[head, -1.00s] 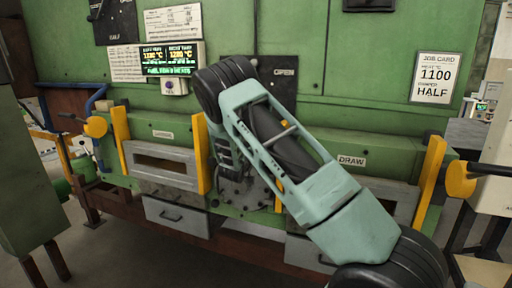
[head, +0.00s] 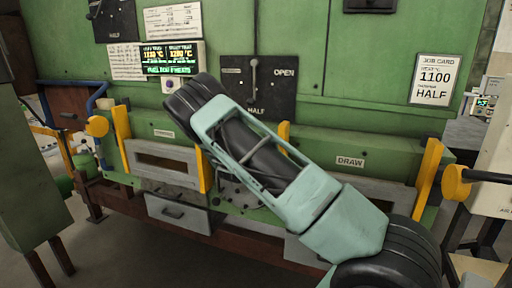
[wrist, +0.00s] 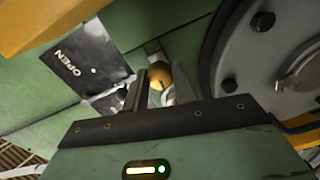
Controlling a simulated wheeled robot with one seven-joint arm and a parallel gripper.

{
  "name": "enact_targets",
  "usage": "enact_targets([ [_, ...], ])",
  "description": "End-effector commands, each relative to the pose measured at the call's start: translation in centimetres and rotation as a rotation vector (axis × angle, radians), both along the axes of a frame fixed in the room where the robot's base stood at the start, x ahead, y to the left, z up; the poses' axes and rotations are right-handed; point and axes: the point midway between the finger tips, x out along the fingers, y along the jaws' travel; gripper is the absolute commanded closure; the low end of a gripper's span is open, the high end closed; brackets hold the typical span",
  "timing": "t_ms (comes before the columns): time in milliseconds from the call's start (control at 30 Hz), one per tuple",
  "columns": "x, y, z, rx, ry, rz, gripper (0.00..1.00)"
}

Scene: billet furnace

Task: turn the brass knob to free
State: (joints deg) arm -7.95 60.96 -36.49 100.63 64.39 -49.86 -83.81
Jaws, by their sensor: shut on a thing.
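The brass knob (wrist: 159,73) shows in the wrist view as a round, yellow-gold ball between the two fingers of my gripper (wrist: 159,88). The fingers are closed in on it from both sides. A dark plate (wrist: 78,66) lettered OPEN is left of the knob, on the green panel; any other lettering near the knob cannot be read. In the head view my arm crosses the furnace front and hides both the knob and my gripper.
A dark plate (head: 282,88) marked OPEN and HALF carries a grey lever (head: 254,76). A job card (head: 435,80) reads 1100 and HALF. A lit display (head: 166,59) hangs left. In the wrist view a large round grey part (wrist: 275,50) stands close on the right.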

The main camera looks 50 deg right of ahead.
Motion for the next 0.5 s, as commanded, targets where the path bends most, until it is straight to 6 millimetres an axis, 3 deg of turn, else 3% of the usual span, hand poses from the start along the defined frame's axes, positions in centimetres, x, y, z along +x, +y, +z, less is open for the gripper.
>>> enact_targets([
  [500, -0.02, 0.05, -0.15, -0.052, 0.132, 0.000, 0.96],
])
